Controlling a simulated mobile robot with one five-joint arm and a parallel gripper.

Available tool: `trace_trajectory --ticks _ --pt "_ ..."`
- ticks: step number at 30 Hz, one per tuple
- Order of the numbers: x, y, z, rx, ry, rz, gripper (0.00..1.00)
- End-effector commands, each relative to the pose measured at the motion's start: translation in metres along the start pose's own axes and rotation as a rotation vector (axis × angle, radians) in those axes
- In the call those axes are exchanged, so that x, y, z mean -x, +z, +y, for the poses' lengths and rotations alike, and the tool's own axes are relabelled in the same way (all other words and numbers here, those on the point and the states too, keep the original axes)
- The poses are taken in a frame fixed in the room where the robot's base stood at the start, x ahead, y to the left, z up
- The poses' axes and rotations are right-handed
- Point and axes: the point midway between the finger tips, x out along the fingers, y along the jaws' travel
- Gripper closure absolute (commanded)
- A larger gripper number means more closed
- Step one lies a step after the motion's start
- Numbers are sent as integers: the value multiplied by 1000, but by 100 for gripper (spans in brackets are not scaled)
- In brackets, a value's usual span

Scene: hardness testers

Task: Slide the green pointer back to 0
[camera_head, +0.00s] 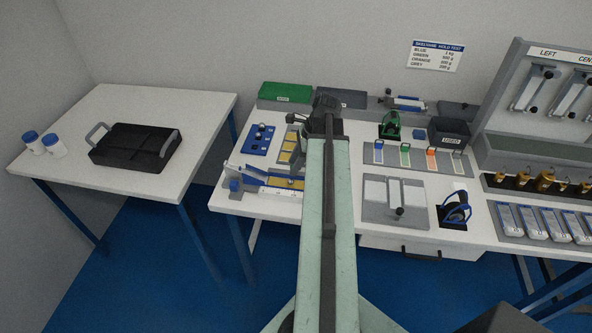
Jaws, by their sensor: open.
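My arm reaches over the white table (341,221), and my dark gripper (326,104) is at its far end, near the back of the table. It is open, with nothing visible in it; its fingers are hard to make out. A long low device (265,184) with a blue and white body and a yellowish strip lies at the table's front left, left of my arm. A small pale scale shows on its front. I cannot make out a green pointer on it. A green hand tool (390,124) stands right of my gripper.
A green box (285,92) and a grey box stand at the back. A blue tray (258,139) sits left of my gripper. Grey plates, coloured strips (405,156) and a blue-handled tool (455,209) fill the right. A side table (195,101) holds a black case (134,147).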

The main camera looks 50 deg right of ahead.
Motion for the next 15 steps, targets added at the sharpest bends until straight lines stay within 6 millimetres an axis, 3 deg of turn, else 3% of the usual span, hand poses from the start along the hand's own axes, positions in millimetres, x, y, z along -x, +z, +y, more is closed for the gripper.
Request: trace_trajectory --ticks 7,8,12,15 --pt "-3 1 0 1 0 0 59" --pt "-3 1 0 1 0 0 62" --pt "-3 1 0 2 0 0 100" --pt "-3 1 0 2 -1 0 100"
